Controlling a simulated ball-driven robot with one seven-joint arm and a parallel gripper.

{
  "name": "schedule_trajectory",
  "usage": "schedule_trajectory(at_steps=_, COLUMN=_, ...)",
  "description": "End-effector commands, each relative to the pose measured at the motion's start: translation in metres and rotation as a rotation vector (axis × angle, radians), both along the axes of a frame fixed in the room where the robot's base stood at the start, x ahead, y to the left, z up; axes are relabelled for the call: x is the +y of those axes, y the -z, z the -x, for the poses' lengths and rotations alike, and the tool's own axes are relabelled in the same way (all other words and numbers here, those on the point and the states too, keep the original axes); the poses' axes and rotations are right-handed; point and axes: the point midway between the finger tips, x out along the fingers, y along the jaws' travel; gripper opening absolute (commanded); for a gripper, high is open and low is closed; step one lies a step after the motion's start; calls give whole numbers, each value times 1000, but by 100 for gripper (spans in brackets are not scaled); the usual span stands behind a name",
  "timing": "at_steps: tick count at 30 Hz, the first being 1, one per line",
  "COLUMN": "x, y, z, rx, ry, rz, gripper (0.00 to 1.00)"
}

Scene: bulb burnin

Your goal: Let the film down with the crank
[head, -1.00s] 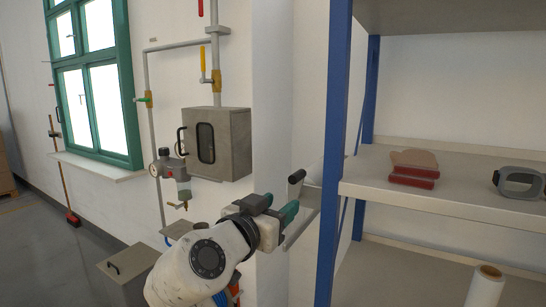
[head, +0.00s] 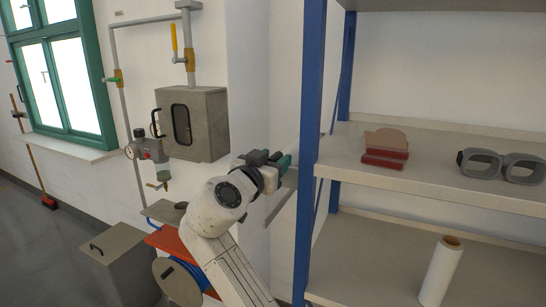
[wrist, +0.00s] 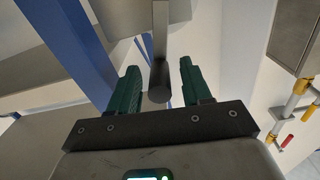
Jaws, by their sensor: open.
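A grey bar (wrist: 160,35) with a dark round handle end (wrist: 159,84), which looks like the crank, shows in the wrist view. My gripper (wrist: 159,68) is open, with one green finger on each side of the handle in the picture. I cannot tell whether either finger touches it. In the head view my gripper (head: 284,161) is by the wall, just left of the blue shelf post, and hides the handle. A pale grey plate (head: 282,203) shows just below the gripper. I cannot make out the film for sure.
The blue shelf post (head: 316,130) stands close right of my gripper. The shelf holds red blocks (head: 386,158), grey goggles (head: 502,166) and a white roll (head: 440,270) lower down. A grey wall box (head: 192,124) and a grey bin (head: 122,262) are at left.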

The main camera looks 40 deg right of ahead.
Motion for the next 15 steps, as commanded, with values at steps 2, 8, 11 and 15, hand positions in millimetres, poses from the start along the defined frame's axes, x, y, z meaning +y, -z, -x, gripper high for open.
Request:
schedule_trajectory(at_steps=2, x=-1, y=0, z=-1, rx=0, ry=0, rz=0, gripper=48)
schedule_trajectory(at_steps=8, x=-2, y=0, z=-1, rx=0, ry=0, rz=-1, gripper=48)
schedule_trajectory(at_steps=11, x=-1, y=0, z=-1, rx=0, ry=0, rz=-1, gripper=41)
schedule_trajectory(at_steps=15, x=-1, y=0, z=-1, rx=0, ry=0, rz=-1, gripper=27)
